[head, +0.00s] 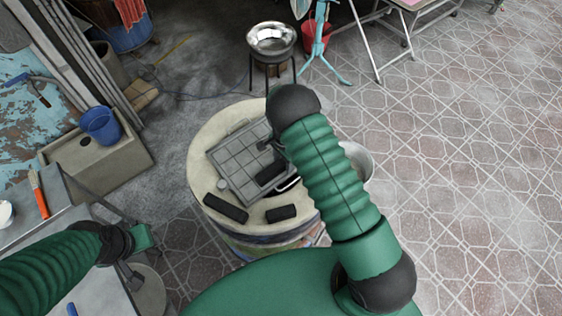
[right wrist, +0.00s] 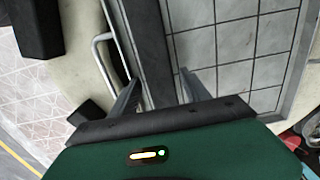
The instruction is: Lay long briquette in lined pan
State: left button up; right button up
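The grey pan (head: 228,160), lined with square tiles, lies on the barrel oven's round top. A dark long briquette (right wrist: 152,45) lies in it along the handle side, and its near part shows in the head view (head: 268,173). My right gripper (right wrist: 160,80) is above the pan with its fingers apart, one on each side of this briquette. The head view mostly hides that gripper behind my arm. Two other dark briquettes, a longer one (head: 225,208) and a shorter one (head: 281,213), lie on the oven top outside the pan. My left gripper (head: 133,262) is low at the left, its fingers unclear.
The pan's metal handle (right wrist: 101,55) sticks out beside the briquette. A metal bowl (head: 271,39) stands on a stand behind the oven. A blue bucket (head: 100,126) sits on a concrete block to the left. A brush (head: 39,194) lies on the left table. Tiled floor is open to the right.

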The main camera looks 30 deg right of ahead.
aim_at(280, 163)
jog(key=shift+d, duration=0.1)
jog(key=r, duration=0.3)
jog(key=a+r, duration=0.1)
jog(key=r, duration=0.2)
jog(key=shift+w+a+b, duration=0.15)
jog(key=shift+a+b, duration=0.05)
jog(key=shift+b, duration=0.2)
jog(key=s+a+r+n+t, duration=0.1)
jog(key=s+r+n, duration=0.25)
jog(key=r, duration=0.25)
jog(key=s+a+r+n, duration=0.1)
jog(key=s+r+n, duration=0.25)
jog(key=r, duration=0.25)
pick_arm(q)
jog(key=shift+a+f+b, duration=0.1)
jog(key=shift+f+b, duration=0.2)
jog(key=shift+f, duration=0.45)
pick_arm(e)
jog(key=s+a+r+n, duration=0.1)
jog(key=s+r+n, duration=0.1)
jog(key=s+n, duration=0.2)
jog(key=s+a+r+n+t, duration=0.1)
jog(key=s+r+n, duration=0.1)
jog(key=s+n, duration=0.2)
jog(key=shift+s+a+n+t, duration=0.3)
jog(key=shift+s+a, duration=0.1)
jog(key=shift+s, duration=0.75)
